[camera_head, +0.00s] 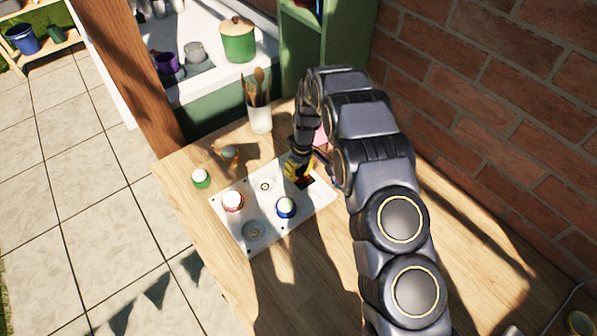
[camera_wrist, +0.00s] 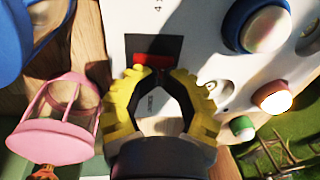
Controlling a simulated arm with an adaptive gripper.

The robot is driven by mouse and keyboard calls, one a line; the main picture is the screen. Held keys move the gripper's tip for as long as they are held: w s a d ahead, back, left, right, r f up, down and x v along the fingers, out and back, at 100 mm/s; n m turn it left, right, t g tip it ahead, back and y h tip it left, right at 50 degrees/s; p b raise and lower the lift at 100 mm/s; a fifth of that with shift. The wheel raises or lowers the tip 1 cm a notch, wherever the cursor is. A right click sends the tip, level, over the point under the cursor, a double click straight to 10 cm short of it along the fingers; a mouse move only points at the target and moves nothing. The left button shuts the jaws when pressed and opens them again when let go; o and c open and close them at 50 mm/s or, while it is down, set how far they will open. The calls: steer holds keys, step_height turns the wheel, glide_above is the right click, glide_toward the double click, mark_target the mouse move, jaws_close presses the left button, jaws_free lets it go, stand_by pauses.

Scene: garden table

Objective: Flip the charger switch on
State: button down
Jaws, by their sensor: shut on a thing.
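The charger is a flat white panel (camera_head: 226,219) on the wooden table, and it fills the upper part of the wrist view (camera_wrist: 205,45). Its switch (camera_wrist: 150,60) is a red piece in a dark rectangular recess, and the recess is partly visible beside my gripper in the head view (camera_head: 307,182). My gripper (camera_wrist: 157,72) has yellow fingers whose tips meet at the lower edge of the switch, closed on it. The fingertips cover part of the switch, so its exact position is hard to tell. In the head view my gripper (camera_head: 298,172) is over the panel's far right part.
A pink lantern (camera_wrist: 55,125) is close left of my gripper. A utensil cup (camera_head: 260,117) stands behind.

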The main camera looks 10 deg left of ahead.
steer(key=shift+s+a+f, duration=0.1)
steer(key=shift+s+f, duration=0.45)
steer(key=shift+s, duration=0.05)
steer(key=shift+w+d+r, duration=0.15)
steer(key=shift+w+d, duration=0.55)
steer(key=shift+d, duration=0.15)
steer(key=shift+w+r, duration=0.1)
step_height(320, 180, up, 14)
steer(key=w, duration=0.1)
steer(key=shift+r, duration=0.25)
steer(key=shift+s+r, duration=0.15)
steer(key=shift+r, duration=0.25)
